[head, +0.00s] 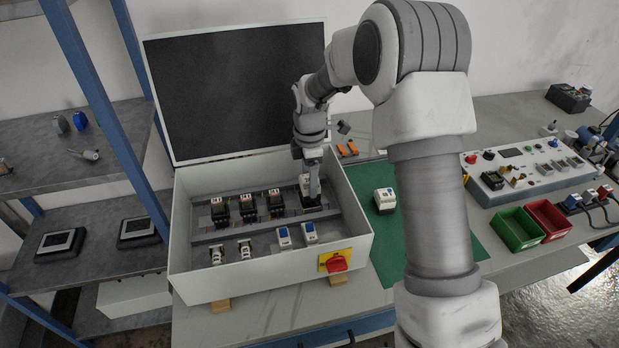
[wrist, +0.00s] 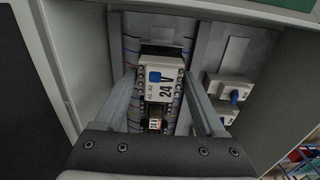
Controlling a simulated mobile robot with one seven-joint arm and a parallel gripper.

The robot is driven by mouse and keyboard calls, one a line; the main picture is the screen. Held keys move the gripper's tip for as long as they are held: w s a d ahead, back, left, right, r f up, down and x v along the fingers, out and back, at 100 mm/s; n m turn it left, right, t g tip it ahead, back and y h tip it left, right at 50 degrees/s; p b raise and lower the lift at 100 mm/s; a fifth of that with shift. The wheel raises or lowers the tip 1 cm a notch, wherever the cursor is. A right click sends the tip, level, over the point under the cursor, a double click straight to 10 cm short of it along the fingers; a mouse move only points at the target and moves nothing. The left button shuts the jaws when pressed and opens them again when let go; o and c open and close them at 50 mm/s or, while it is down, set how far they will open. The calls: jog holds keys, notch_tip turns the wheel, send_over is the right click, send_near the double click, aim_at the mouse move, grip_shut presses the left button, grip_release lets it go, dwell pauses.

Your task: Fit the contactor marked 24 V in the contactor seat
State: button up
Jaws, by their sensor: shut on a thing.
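The contactor marked 24 V (wrist: 164,88), a white-faced block with a blue square and dark terminals, is between the fingers of my gripper (wrist: 159,76) in the wrist view. My gripper is shut on it. In the head view my gripper (head: 312,188) reaches down into the open grey enclosure (head: 270,277), at the right end of the back row. The contactor (head: 304,181) shows only partly there, beside the fingers. The contactor seat is hidden under the contactor and the gripper. I cannot tell whether the contactor is fully down in it.
Several dark devices (head: 247,208) stand left of my gripper in the same row. Small white-and-blue devices (head: 284,237) sit in the front row. Another white device (head: 384,199) stands on the green mat (head: 393,258) outside. The enclosure walls and raised lid (head: 240,90) bound the space.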

jog(key=shift+f+b, duration=0.75)
jog(key=shift+f, duration=0.5)
dwell(0.4)
jog(key=o, duration=1.5)
jog(key=shift+r, duration=0.1)
notch_tip(320, 180, up, 16)
jog(key=p, duration=0.2)
jog(key=s+d+r+m+t, duration=0.1)
jog(key=s+d+r+m, duration=0.25)
jog(key=s+r, duration=0.3)
jog(key=s+d+m+t, duration=0.1)
jog(key=s+d+m, duration=0.1)
jog(key=s+m, duration=0.3)
jog(key=s+d+r+m+t, duration=0.1)
jog(key=s+d+m+t, duration=0.1)
jog(key=s+m, duration=0.4)
jog(key=s+d+r+m+t, duration=0.1)
jog(key=s+d+m, duration=0.2)
jog(key=s, duration=0.8)
jog(key=shift+s+d+m+t, duration=0.1)
jog(key=shift+s+m+t, duration=0.1)
jog(key=shift+m, duration=0.5)
jog(key=shift+s+d+m+t, duration=0.1)
jog(key=shift+s+m, duration=0.1)
jog(key=shift+m, duration=0.45)
